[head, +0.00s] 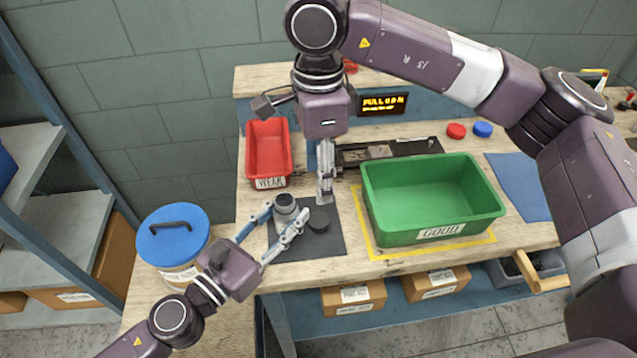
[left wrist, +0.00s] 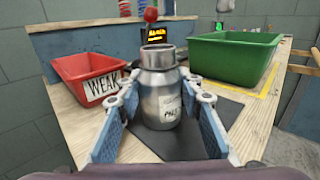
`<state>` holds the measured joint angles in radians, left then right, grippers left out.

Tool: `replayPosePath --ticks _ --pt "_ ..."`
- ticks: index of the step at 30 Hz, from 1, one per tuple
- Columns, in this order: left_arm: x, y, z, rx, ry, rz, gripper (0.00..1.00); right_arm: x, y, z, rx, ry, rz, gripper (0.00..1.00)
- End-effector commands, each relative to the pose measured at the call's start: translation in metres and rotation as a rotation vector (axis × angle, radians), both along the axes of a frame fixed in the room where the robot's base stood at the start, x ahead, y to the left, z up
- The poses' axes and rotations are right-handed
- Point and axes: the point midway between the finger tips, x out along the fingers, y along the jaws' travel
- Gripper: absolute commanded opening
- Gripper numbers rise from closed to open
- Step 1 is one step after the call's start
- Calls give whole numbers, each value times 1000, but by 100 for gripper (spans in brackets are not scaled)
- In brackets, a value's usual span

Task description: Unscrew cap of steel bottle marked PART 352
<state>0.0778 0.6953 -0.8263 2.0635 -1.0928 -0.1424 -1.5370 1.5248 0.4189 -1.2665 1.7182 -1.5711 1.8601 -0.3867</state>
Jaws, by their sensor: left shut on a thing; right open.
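The steel bottle (head: 286,204) stands upright near the left edge of the dark mat (head: 322,246). It also shows in the left wrist view (left wrist: 158,92), with a partly readable label starting "PA"; the number is not legible. A dark round cap-like piece (head: 319,220) lies on the mat just right of the bottle. My left gripper (head: 287,218) is shut on the bottle, one finger on each side. My right gripper (head: 325,196) is open and empty, pointing down just behind the dark piece, apart from the bottle.
A red bin marked WEAK (head: 268,150) stands behind the bottle, and a green bin marked GOOD (head: 432,200) stands to the right. A blue-lidded tub (head: 173,233) is at the left. Red (head: 456,131) and blue (head: 482,129) discs lie at the back.

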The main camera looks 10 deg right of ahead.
Motion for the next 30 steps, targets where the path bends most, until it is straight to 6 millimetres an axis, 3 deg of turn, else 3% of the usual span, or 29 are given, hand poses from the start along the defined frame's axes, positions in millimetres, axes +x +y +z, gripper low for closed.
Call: replayPosePath --ticks 7,8,13,23,30 --pt "0 0 0 0 0 0 0 0 0 1 0 0 0 47" --pt "0 0 0 0 0 0 36 0 0 1 0 0 0 47" --pt "0 0 0 0 0 0 54 0 0 1 0 0 0 47" --pt "-1 1 0 -1 1 0 54 0 0 1 0 0 0 47" --pt "-13 12 -1 -4 4 2 54 0 0 1 0 0 0 47"
